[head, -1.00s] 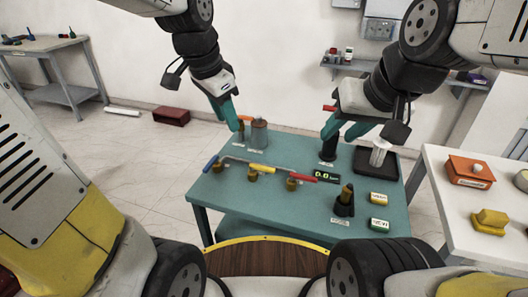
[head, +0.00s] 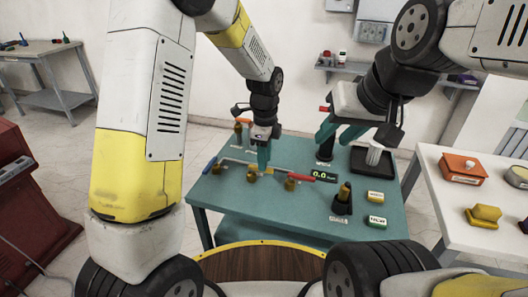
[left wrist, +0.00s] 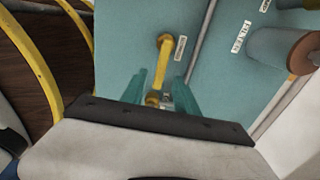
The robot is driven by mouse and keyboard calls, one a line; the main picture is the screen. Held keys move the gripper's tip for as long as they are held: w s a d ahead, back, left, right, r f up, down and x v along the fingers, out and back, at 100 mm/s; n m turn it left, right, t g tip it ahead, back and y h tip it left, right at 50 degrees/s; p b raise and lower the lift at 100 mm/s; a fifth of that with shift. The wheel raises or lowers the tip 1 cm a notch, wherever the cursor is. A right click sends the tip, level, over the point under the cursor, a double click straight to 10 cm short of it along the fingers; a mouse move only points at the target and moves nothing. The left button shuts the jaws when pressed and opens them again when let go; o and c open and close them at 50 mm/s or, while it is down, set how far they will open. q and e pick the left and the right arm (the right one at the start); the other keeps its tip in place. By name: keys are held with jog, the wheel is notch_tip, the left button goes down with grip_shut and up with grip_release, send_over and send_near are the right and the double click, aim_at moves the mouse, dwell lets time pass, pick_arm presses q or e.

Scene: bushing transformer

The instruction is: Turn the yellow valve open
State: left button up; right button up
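The yellow valve (head: 252,176) is the middle one of three on a pipe on the teal table, between a blue-handled valve (head: 210,166) and a red-handled valve (head: 300,176). My left gripper (head: 263,165) points down at it and hides part of its handle. In the left wrist view the yellow handle (left wrist: 157,80) lies between the spread fingers of the left gripper (left wrist: 160,88), with gaps visible beside it. My right gripper (head: 338,135) is open, with its fingers apart, above the back right of the table near a black post (head: 325,152).
A digital display (head: 325,175) reading 0.0 stands right of the valves. A black bushing stand (head: 343,202) and labelled blocks (head: 376,198) sit at the right. A grey cylinder (left wrist: 275,48) stands close to the left gripper. A white table (head: 450,195) is at the right.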

pick_arm(q)
jog(key=shift+f, duration=1.2)
grip_shut()
dwell(0.6)
